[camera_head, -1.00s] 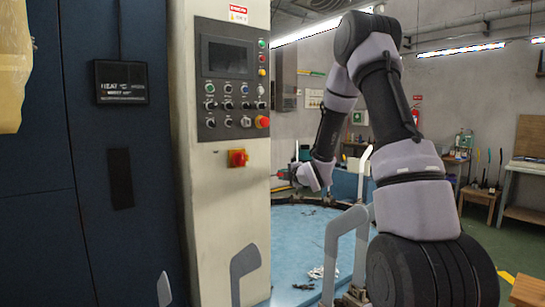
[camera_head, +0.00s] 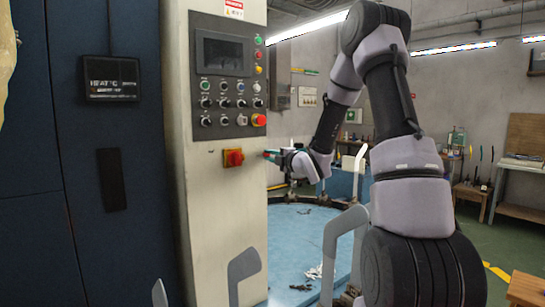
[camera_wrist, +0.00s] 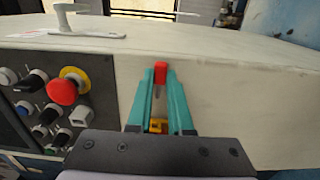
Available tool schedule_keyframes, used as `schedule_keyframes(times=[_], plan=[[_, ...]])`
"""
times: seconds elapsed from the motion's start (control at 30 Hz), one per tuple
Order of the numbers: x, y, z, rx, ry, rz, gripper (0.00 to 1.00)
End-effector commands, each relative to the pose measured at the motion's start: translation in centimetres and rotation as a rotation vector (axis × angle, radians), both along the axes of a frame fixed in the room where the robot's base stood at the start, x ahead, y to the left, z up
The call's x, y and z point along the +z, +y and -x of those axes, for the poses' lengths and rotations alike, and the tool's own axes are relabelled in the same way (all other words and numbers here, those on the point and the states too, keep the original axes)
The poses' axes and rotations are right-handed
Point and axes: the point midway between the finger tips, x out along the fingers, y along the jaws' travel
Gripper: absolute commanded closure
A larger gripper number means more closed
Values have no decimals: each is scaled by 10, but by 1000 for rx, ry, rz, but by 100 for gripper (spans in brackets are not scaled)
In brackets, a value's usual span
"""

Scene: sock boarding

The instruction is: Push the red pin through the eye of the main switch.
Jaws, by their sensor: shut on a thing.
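The main switch (camera_head: 233,157) is a red handle on a yellow plate, on the pale cabinet front below the control panel. My gripper (camera_head: 268,155) is just right of it in the head view, with a small gap between them in the picture. In the wrist view, the teal fingers of my gripper (camera_wrist: 160,78) are shut on the red pin (camera_wrist: 161,72). Its red head is at the fingertips and a grey shank shows below. A yellow part of the switch (camera_wrist: 157,126) shows between the fingers. The eye cannot be made out.
The control panel (camera_head: 225,55) has several knobs and a red emergency button (camera_wrist: 64,91) near the fingers in the wrist view. A round blue table (camera_head: 300,250) stands right of the cabinet, with grey posts (camera_head: 335,250) in front.

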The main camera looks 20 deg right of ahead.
Motion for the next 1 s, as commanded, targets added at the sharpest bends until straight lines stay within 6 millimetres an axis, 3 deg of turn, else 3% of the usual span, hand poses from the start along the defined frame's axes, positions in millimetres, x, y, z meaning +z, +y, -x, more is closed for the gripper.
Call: schedule_keyframes(times=[0.43, 1.0], plan=[[0, 36, 15, 1, 0, -1, 100], [0, 40, 17, 0, 1, 0, 100]])
